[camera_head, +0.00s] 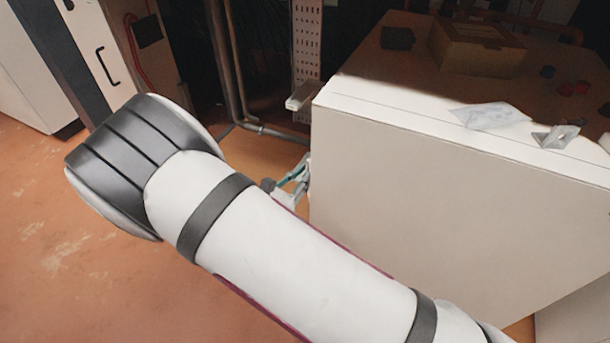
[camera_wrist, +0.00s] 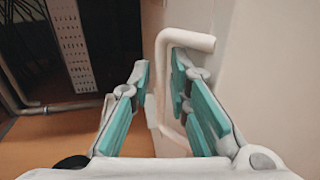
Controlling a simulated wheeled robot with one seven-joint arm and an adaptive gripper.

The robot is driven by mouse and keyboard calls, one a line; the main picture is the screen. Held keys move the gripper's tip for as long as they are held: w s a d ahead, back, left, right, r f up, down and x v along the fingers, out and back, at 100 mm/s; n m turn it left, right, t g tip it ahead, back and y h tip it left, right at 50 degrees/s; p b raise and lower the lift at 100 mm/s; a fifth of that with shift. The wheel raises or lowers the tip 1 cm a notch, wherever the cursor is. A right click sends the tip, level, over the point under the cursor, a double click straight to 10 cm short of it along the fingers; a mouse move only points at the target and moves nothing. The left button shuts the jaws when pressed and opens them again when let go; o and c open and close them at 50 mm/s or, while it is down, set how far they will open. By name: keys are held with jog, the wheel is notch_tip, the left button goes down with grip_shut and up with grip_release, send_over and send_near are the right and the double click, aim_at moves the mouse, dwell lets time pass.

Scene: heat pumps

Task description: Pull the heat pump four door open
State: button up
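The white heat pump cabinet (camera_head: 450,190) stands at the right in the head view, and no label is readable. In the wrist view its pale door face (camera_wrist: 260,60) fills the right side. A white bracket-shaped handle (camera_wrist: 185,38) stands out from it. My gripper (camera_wrist: 158,78) has its teal-padded fingers apart, with the handle's upright bar between them. The right finger is on the door side of the bar, inside the handle; the left finger is outside, with a small gap visible. In the head view my gripper (camera_head: 292,183) shows partly behind my arm, beside the cabinet's left edge.
Papers (camera_head: 490,115) and a small metal part (camera_head: 557,136) lie on the cabinet top. A cardboard box (camera_head: 478,46) sits on a brown surface behind. Pipes and a perforated white post (camera_head: 306,50) stand behind the gripper. Orange floor (camera_head: 50,220) is clear at left.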

jog(key=shift+w+d, duration=0.25)
jog(key=shift+w, duration=0.1)
jog(key=shift+c, duration=0.2)
grip_shut()
